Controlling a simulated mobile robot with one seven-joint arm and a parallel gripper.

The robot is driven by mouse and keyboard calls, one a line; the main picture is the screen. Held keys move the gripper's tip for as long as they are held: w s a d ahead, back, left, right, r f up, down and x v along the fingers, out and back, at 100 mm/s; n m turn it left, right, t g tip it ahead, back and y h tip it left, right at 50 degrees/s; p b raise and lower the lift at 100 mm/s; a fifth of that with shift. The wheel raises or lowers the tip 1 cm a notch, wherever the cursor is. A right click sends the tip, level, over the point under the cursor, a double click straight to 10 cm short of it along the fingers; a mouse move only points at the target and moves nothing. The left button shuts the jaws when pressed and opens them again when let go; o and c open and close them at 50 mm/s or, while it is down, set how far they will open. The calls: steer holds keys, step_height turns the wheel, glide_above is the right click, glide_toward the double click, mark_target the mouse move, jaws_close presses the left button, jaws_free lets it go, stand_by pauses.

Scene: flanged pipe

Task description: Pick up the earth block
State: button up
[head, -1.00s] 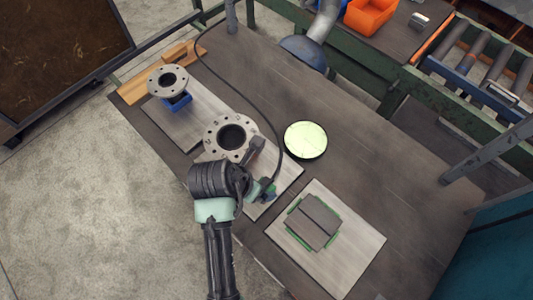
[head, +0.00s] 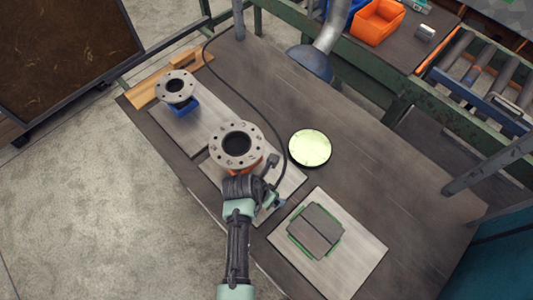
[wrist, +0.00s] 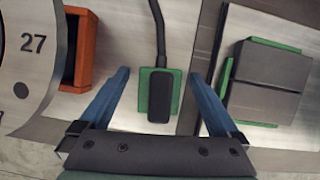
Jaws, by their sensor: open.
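The earth block (wrist: 160,97) shows in the wrist view as a dark block on a green piece, with a black cable (wrist: 157,30) running up from it. It lies on a light metal plate. My gripper (wrist: 158,73) is open, with one blue finger on each side of the block and gaps between. I cannot tell how far above the plate the fingertips are. In the head view my gripper (head: 277,203) is over the middle plate (head: 291,182), and my arm partly hides that area, so the block is not clear there.
A flange (head: 237,165) on an orange support (wrist: 80,50) stands left of my gripper. A grey block with green edges (head: 316,230) lies on a plate to the right. A pale green disc (head: 310,148) and another flange (head: 176,98) lie farther back.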

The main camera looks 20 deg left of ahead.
steer(key=shift+w+f, duration=0.1)
steer(key=shift+f, duration=0.25)
jaws_close()
stand_by(0.3)
steer(key=shift+w+r, duration=0.1)
